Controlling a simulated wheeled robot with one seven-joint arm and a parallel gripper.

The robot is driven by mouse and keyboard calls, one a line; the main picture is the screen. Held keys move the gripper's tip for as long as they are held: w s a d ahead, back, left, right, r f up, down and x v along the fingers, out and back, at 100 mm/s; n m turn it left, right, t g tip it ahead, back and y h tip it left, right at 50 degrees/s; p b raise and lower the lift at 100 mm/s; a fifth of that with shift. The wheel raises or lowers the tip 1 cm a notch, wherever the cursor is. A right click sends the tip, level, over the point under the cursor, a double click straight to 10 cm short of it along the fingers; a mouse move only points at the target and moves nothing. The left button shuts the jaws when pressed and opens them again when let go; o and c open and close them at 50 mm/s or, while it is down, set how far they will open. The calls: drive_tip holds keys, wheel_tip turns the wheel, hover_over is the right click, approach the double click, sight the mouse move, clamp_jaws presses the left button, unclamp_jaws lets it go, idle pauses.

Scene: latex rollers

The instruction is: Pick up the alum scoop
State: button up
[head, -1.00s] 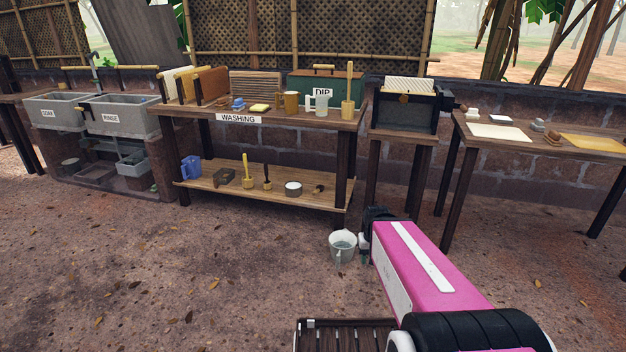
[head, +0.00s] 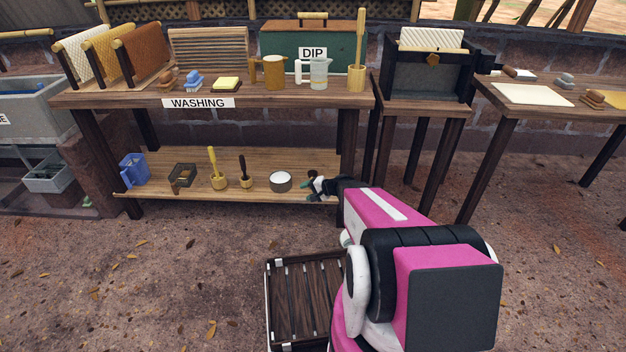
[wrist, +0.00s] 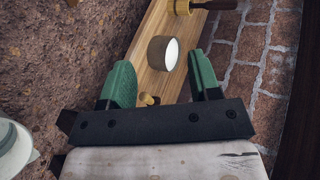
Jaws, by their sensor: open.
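The alum scoop is mostly hidden. In the wrist view a small wooden knob, likely the end of the scoop's handle (wrist: 148,99), shows on the shelf between my fingers, just ahead of the gripper body. My gripper (head: 311,186) is at the right end of the lower shelf, with its green fingers apart and nothing held; it also shows in the wrist view (wrist: 160,80). In the head view the gripper covers the scoop's place. A round tub of white powder (head: 280,181) stands left of the gripper, and beyond the fingertips in the wrist view (wrist: 160,55).
The washing tabletop (head: 130,97) is overhead. A right table leg is close to my arm.

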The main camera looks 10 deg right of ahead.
drive_tip(key=w+d+f+m+t+h, duration=0.3)
drive_tip(key=w+d+f+m+t, duration=0.5)
drive_tip(key=w+d+f+m, duration=0.3)
drive_tip(key=shift+n, duration=0.7)
drive_tip(key=shift+s+a+f+x, duration=0.15)
drive_tip(key=shift+a+x, duration=0.1)
drive_tip(key=shift+x, duration=1.5)
drive_tip(key=shift+s+a+f+x, duration=0.15)
drive_tip(key=shift+s+a+x, duration=0.1)
drive_tip(key=shift+x, duration=1.5)
drive_tip(key=shift+s+a+f+x, duration=0.1)
drive_tip(key=shift+a+f+x, duration=0.15)
drive_tip(key=shift+x, duration=1.55)
drive_tip(key=shift+r, duration=0.1)
drive_tip(key=shift+c, duration=0.3)
clamp_jaws()
